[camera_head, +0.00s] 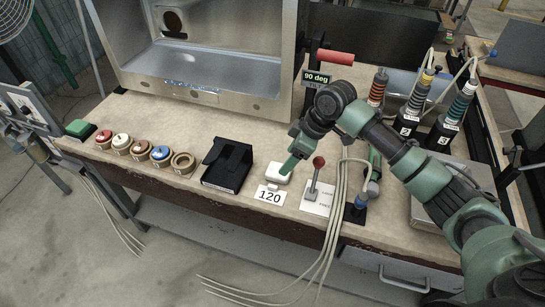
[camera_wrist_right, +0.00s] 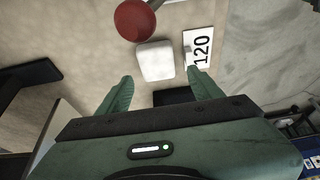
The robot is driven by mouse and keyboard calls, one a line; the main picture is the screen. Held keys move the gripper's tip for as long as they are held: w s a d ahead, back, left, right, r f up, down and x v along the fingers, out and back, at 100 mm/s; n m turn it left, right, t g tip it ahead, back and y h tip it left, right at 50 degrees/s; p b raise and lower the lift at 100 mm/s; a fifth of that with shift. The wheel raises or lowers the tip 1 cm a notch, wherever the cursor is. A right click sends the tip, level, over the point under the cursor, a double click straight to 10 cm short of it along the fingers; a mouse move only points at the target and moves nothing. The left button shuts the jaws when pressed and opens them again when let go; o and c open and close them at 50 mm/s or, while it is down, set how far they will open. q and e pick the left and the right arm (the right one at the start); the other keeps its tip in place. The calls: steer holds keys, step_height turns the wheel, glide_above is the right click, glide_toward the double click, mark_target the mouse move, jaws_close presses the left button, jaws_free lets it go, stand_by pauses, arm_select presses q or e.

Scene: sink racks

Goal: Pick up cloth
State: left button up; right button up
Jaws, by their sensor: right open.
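A small white folded pad, which looks like the cloth (camera_head: 278,172), lies on the worktop near its front edge, just behind the card marked 120. The cloth also shows in the right wrist view (camera_wrist_right: 155,61), just beyond and between the fingertips. My right gripper (camera_head: 291,163) reaches down over it from the right. In the wrist view its two green fingers (camera_wrist_right: 160,74) are spread wide with nothing between them. In the head view the gripper partly hides the cloth's right side. My left gripper is not in view.
A red-knobbed lever (camera_head: 318,163) stands just right of the cloth, and its knob (camera_wrist_right: 135,20) looms close in the wrist view. A black box (camera_head: 227,165) sits to the left, beyond a clear gap. The 120 card (camera_head: 270,196) is in front. Hanging cables (camera_head: 335,215) are at right.

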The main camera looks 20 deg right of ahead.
steer(key=shift+w+d, duration=0.15)
steer(key=shift+w, duration=0.5)
steer(key=shift+w+f, duration=0.1)
steer(key=shift+f, duration=0.2)
steer(key=f, duration=0.1)
steer(key=a+f, duration=0.1)
steer(key=f+p, duration=0.1)
steer(key=shift+s+a+f, duration=0.2)
steer(key=shift+a+f, duration=0.15)
steer(key=shift+x, duration=1.05)
steer(key=shift+w+f, duration=0.1)
steer(key=shift+w, duration=0.1)
steer(key=c, duration=1.1)
arm_select(q)
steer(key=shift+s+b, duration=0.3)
steer(key=shift+b, duration=0.2)
arm_select(e)
step_height(320, 180, up, 20)
steer(key=shift+r, duration=0.1)
